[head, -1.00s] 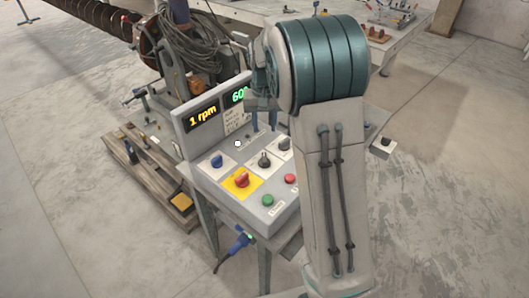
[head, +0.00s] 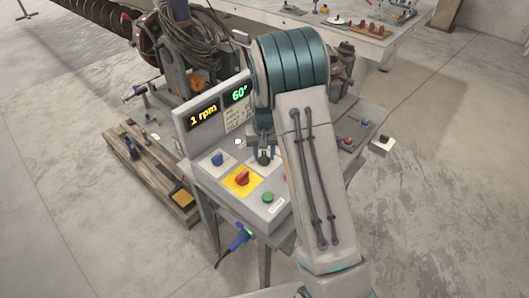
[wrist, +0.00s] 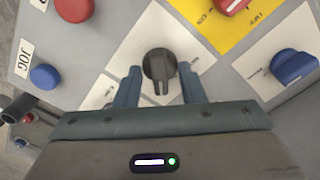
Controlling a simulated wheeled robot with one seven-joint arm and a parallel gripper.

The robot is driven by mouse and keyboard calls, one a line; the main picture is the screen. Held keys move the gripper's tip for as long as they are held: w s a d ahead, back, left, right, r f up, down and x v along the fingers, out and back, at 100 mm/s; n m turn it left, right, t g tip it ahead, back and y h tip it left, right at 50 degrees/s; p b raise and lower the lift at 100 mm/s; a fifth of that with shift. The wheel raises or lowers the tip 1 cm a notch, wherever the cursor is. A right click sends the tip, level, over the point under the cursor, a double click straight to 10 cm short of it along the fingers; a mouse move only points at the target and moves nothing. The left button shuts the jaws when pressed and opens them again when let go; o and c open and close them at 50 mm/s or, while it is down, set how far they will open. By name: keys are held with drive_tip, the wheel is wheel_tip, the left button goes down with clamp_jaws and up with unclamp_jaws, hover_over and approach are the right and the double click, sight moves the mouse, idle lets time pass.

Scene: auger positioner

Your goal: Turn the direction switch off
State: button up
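A black rotary switch (wrist: 160,66) on a white plate shows in the wrist view, its handle pointing toward my gripper's palm. Its label is too small to read, so I cannot confirm that it is the direction switch. My gripper (wrist: 159,84) is open, with one finger on each side of the black knob and gaps between. In the head view my gripper (head: 264,148) is over the same black switch (head: 264,160) on the control panel (head: 225,192), and my arm hides the panel's right part.
A blue knob (head: 217,159) and a red knob on a yellow plate (head: 242,178) are close by. A green button (head: 267,197) and a red button (wrist: 74,8) are on the panel too. Lit displays (head: 203,117) stand behind the knobs.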

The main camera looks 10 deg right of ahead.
clamp_jaws()
drive_tip(key=shift+n+b, duration=0.4)
drive_tip(key=n+b, duration=0.2)
drive_tip(key=shift+w+f+n, duration=0.1)
drive_tip(key=shift+n, duration=0.3)
drive_tip(key=shift+n+b, duration=1.1)
drive_tip(key=shift+n, duration=1.5)
drive_tip(key=shift+r, duration=0.2)
unclamp_jaws()
